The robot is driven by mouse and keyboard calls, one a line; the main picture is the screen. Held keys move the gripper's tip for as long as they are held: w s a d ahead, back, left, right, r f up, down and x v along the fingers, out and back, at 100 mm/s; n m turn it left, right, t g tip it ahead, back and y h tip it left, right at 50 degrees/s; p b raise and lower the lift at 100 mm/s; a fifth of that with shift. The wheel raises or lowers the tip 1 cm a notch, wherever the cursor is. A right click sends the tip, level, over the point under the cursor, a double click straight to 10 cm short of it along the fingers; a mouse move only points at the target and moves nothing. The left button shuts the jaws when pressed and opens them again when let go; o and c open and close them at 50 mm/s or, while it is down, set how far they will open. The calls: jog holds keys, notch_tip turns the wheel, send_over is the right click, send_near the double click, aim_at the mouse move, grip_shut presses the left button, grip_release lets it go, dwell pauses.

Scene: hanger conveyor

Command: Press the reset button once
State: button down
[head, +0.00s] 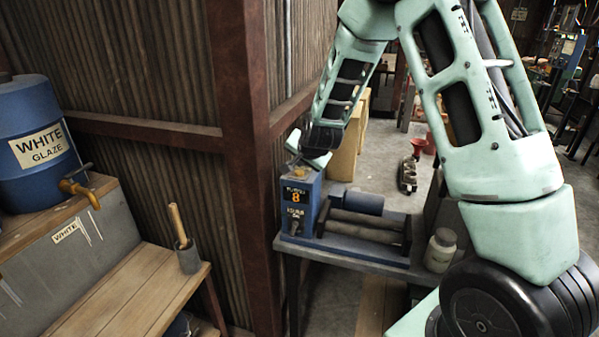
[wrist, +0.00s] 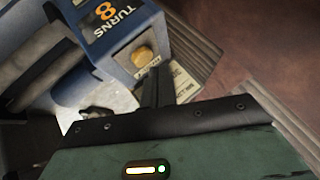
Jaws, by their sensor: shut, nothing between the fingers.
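A blue counter box (head: 299,210) stands on the grey bench, with a display reading "TURNS" and an orange 8. The round yellow-orange button (wrist: 143,56) sits on a pale plate of this box in the wrist view, beside the lit display (wrist: 107,10). A small label next to the button is too small to read surely. My gripper (wrist: 158,70) has its dark fingers together and empty, with the tips just beside the button in the picture. I cannot tell whether they touch it. In the head view my gripper is over the box top.
Rollers (head: 362,222) lie right of the box on the bench, and a pale jar (head: 440,250) stands further right. A rusty post (head: 247,150) and corrugated wall are close on the left. A wooden bench (head: 120,295) and blue glaze barrel (head: 35,130) stand far left.

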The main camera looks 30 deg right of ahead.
aim_at(300, 173)
jog(key=shift+f, duration=0.15)
dwell(0.5)
jog(key=shift+f+b, duration=0.3)
jog(key=shift+b, duration=0.2)
jog(key=shift+f+b, duration=0.5)
dwell(0.5)
jog(key=shift+r, duration=0.15)
jog(key=shift+r+p, duration=0.6)
jog(key=shift+r, duration=0.15)
jog(key=shift+r+p, duration=1.8)
jog(key=shift+r, duration=0.8)
jog(key=shift+f, duration=0.1)
